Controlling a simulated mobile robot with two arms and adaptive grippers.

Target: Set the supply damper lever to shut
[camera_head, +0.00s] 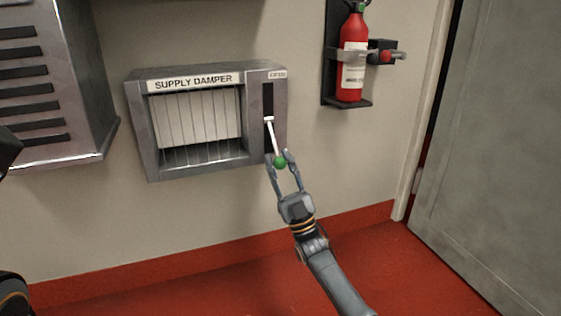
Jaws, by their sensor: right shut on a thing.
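The supply damper (158,170) is a grey metal box on the wall, with a "SUPPLY DAMPER" label along its top. Its pale vertical slats show in the opening and look closed over most of it. The lever (272,138) is a white rod in a dark slot on the right side, pointing down and ending in a green knob (280,162). My right gripper (279,160) comes from below and is shut on the green knob, one finger on each side. On the left edge, dark parts of my left arm show; its gripper is not visible.
A louvred grey cabinet (88,80) hangs on the wall at the left. A red fire extinguisher (353,60) hangs in a black bracket at the upper right. A grey door (485,150) stands at the right. The wall around the damper is clear above the red floor (220,290).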

